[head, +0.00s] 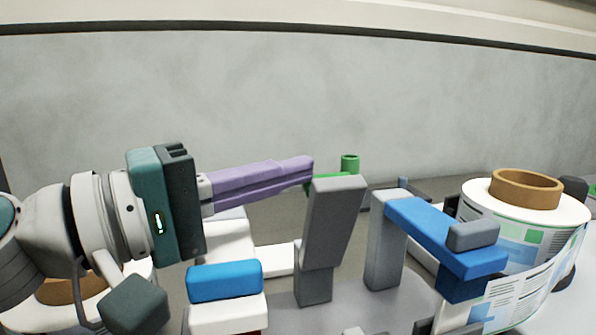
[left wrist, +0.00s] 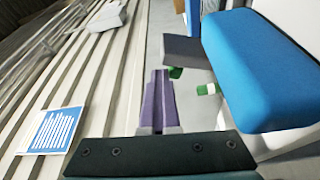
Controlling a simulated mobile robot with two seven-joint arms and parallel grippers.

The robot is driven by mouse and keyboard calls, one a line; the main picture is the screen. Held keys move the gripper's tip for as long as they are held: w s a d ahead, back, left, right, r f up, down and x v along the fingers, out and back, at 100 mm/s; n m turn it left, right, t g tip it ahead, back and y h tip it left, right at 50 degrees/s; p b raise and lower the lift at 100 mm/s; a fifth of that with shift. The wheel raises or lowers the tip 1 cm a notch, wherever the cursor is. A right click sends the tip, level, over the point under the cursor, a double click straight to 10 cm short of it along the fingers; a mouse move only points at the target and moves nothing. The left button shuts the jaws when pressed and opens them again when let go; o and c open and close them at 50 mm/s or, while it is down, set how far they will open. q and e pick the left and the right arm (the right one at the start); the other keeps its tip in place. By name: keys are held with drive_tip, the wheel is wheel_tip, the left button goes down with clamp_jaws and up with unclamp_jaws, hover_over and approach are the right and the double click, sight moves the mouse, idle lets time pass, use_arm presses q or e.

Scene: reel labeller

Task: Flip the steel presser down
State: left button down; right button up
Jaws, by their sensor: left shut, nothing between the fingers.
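A grey steel presser (head: 333,215) stands upright and slightly tilted on a grey post in the middle of the head view. Its grey end also shows in the left wrist view (left wrist: 182,49), just ahead of my fingers. My left gripper (head: 310,170) comes in from the left with its purple fingers shut together and empty. The fingertips are close to the presser's top left edge; I cannot tell whether they touch. In the left wrist view the shut fingers (left wrist: 159,74) point at the grey end. My right gripper is out of view.
A green peg (head: 349,163) shows behind the presser's top. A blue arm with a grey pad (head: 440,233) lies right of it, beside a label reel (head: 525,225) with a brown core. A blue-topped white block (head: 224,282) sits below my gripper.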

use_arm(q)
drive_tip(key=shift+s+f, duration=0.1)
drive_tip(key=shift+f, duration=0.15)
idle(0.3)
drive_tip(key=b+v, duration=0.2)
drive_tip(key=v, duration=0.8)
drive_tip(key=shift+r, duration=0.25)
